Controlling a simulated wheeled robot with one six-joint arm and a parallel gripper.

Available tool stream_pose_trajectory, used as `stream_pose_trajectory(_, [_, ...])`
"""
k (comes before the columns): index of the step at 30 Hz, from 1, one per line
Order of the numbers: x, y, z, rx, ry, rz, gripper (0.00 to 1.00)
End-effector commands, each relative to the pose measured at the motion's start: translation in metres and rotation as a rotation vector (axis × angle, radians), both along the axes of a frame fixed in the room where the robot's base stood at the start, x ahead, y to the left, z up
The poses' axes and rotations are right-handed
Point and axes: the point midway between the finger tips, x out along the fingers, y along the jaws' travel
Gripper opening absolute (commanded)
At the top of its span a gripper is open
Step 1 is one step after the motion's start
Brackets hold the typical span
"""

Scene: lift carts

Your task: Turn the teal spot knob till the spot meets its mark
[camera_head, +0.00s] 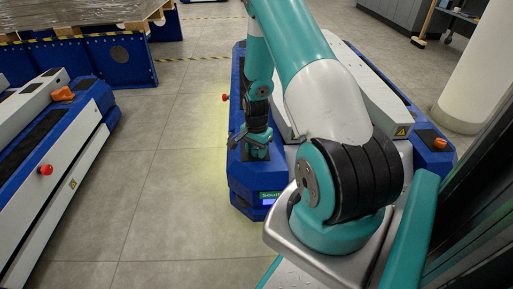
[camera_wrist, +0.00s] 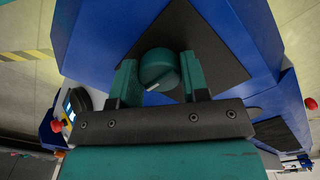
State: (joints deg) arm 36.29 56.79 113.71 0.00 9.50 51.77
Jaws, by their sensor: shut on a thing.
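The teal knob (camera_wrist: 159,66) is round and sits on a black panel (camera_wrist: 205,40) of the blue cart. A short pale line, perhaps the spot, shows on its near edge in the wrist view. My gripper (camera_wrist: 159,76) is shut on the knob, one teal finger at its left and one at its right. I cannot make out the mark on the panel. In the head view my gripper (camera_head: 257,146) reaches down at the left end of the blue cart (camera_head: 240,178), and the knob is hidden behind it.
Another blue and white cart (camera_head: 62,160) with a red button (camera_head: 45,169) stands at the left. A pallet load (camera_head: 75,14) is at the back left. Bare tiled floor (camera_head: 170,180) lies between the carts. A pale column (camera_head: 480,75) stands at the right.

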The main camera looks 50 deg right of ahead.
Motion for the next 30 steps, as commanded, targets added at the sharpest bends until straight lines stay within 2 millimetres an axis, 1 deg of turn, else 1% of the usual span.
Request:
stream_pose_trajectory(1, [-0.0001,0.0,0.003,0.0,0.001,0.02,0.18])
stream_pose_trajectory(5, [-0.0004,0.0002,0.0044,0.001,0.001,0.101,0.18])
stream_pose_trajectory(9, [-0.0005,0.0002,0.0052,0.001,0.001,0.218,0.18])
stream_pose_trajectory(21, [-0.0008,0.0,0.0039,0.001,0.0,0.589,0.18])
stream_pose_trajectory(30, [-0.0007,-0.0004,0.0026,0.0,0.0,0.802,0.18])
